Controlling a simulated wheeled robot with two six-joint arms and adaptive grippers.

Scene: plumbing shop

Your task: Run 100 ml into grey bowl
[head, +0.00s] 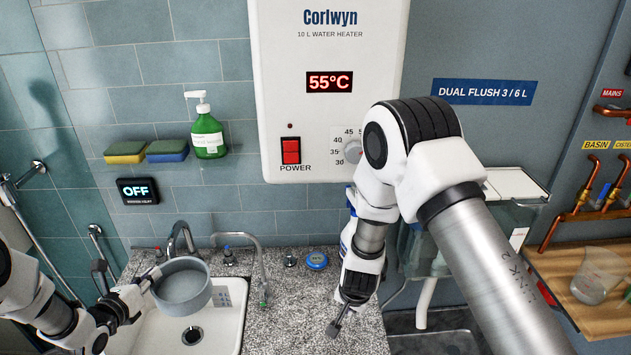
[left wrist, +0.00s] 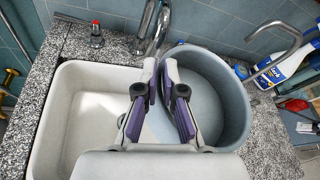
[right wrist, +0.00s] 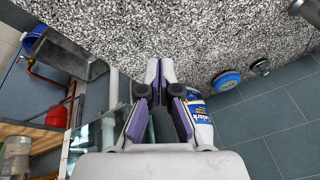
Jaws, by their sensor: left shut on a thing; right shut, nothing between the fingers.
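The grey bowl (head: 184,304) is held over the white sink (head: 231,326); it also shows in the left wrist view (left wrist: 238,108). My left gripper (head: 147,283) is shut on the bowl's rim at its left side. The bowl looks roughly level and I see no clear water in it. A chrome tap (head: 181,232) stands behind the bowl, and it shows at the top in the left wrist view (left wrist: 150,28). A thin curved spout (head: 258,262) rises to the right of the sink. My right gripper (head: 336,326) is shut and empty above the speckled counter.
A small display (head: 138,191) on the wall reads OFF. The water heater (head: 330,120) reads 55°C and has a red power switch (head: 291,151). A clear jug (head: 598,275) stands on the wooden shelf at right.

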